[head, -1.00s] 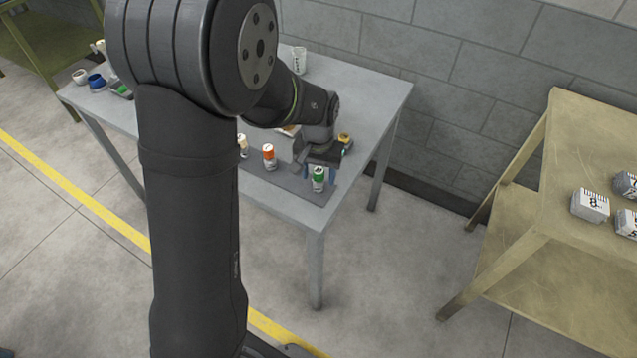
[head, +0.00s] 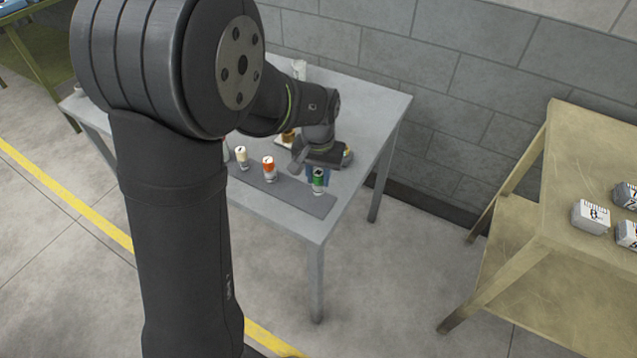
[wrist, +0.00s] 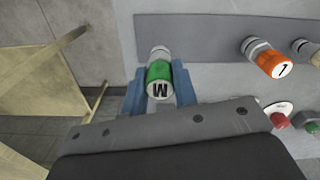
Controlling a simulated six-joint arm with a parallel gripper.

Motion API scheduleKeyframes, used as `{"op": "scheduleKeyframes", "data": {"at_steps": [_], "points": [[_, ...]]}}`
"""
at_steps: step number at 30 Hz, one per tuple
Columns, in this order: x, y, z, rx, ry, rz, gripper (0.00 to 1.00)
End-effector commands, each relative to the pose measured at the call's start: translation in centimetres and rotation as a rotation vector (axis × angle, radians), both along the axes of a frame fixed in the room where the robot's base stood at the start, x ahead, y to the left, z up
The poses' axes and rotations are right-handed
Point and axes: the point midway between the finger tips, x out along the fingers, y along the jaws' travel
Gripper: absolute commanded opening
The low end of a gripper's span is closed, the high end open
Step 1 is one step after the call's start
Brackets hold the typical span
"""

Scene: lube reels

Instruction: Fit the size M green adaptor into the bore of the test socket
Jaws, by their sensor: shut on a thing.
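The green adaptor (wrist: 159,75) carries a black M on its pale end and has a pale metal lower part. My gripper (wrist: 160,85) is shut on it, with one blue finger on each side. In the head view the green adaptor (head: 318,180) is near the right end of a dark grey mat, between the fingers of my gripper (head: 318,174). I cannot tell whether its base is clear of the mat. I cannot clearly identify the test socket; a small brownish fitting (head: 288,137) on a pale base stands behind the mat, partly hidden by my arm.
A red button (wrist: 279,119) and a green one (wrist: 311,125) show in the wrist view. A clear cup (head: 299,69) stands at the back. The table's front right corner is bare.

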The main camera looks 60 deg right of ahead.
Motion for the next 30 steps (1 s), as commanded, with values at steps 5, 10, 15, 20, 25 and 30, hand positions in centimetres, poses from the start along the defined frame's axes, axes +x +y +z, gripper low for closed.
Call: {"op": "scheduleKeyframes", "data": {"at_steps": [5,10,15,20,25,30], "points": [[-3.7,1.0,2.7,-0.005,-0.001,-0.006,0.0],[-7.2,2.2,4.9,-0.004,0.0,-0.006,0.0],[-9.7,3.0,6.4,-0.002,0.0,-0.003,0.0],[-10.5,2.7,7.3,-0.002,0.0,0.001,0.0],[-8.5,-0.7,7.9,-0.001,0.0,0.008,0.0],[-3.9,-6.2,8.5,-0.002,0.0,0.013,0.0]]}}
